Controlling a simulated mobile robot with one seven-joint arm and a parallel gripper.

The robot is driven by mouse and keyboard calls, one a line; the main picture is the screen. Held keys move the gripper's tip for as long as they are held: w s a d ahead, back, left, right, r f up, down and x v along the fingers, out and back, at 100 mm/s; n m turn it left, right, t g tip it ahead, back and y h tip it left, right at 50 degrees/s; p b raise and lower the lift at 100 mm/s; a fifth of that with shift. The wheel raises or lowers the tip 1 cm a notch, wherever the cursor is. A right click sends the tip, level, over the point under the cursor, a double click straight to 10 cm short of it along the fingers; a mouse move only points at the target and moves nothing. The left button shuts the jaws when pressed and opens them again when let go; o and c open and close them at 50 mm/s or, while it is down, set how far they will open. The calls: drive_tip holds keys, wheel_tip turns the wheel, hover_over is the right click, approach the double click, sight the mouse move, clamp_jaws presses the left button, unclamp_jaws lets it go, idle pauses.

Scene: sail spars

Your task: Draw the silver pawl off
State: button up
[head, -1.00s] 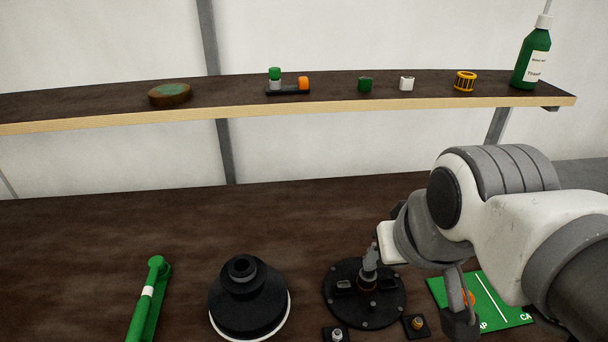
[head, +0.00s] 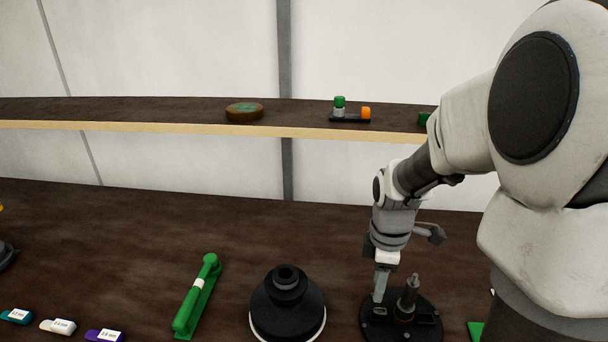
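A round black base plate (head: 428,332) lies on the bench at the lower right, with a silver-grey upright post (head: 412,288) on a brownish collar near its middle. My gripper (head: 379,298) points down over the plate's left part, just left of the post. Its fingers are seen edge-on and overlap, so their opening does not show. A small light piece (head: 379,309) shows at the fingertips on the plate; I cannot tell whether it is the silver pawl or whether the fingers touch it.
A black stepped dome (head: 287,310) stands left of the plate. A green handled tool (head: 197,298) and several labelled tags (head: 58,326) lie further left. A shelf (head: 180,127) at the back carries a round brown-green block (head: 244,112). My arm hides the right side.

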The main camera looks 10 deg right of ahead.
sight(380, 310)
drive_tip(key=shift+w+d+f+n, duration=0.2)
drive_tip(key=shift+d+f, duration=0.2)
drive_tip(key=shift+d, duration=0.1)
drive_tip(key=shift+w+d+f+n, duration=0.15)
drive_tip(key=shift+d+f+n, duration=0.05)
drive_tip(key=shift+d+f, duration=0.25)
drive_tip(key=shift+w+d+f, duration=0.1)
drive_tip(key=shift+d+f, duration=0.15)
drive_tip(key=shift+f, duration=0.1)
wheel_tip(380, 310, down, 8)
drive_tip(key=b, duration=0.8)
drive_tip(key=shift+f, duration=0.1)
drive_tip(key=shift+r+p, duration=0.35)
drive_tip(key=shift+p, duration=0.05)
drive_tip(key=shift+c, duration=0.9)
clamp_jaws()
drive_tip(key=o, duration=0.7)
unclamp_jaws()
drive_tip(key=shift+c, duration=0.2)
drive_tip(key=shift+r, duration=0.1)
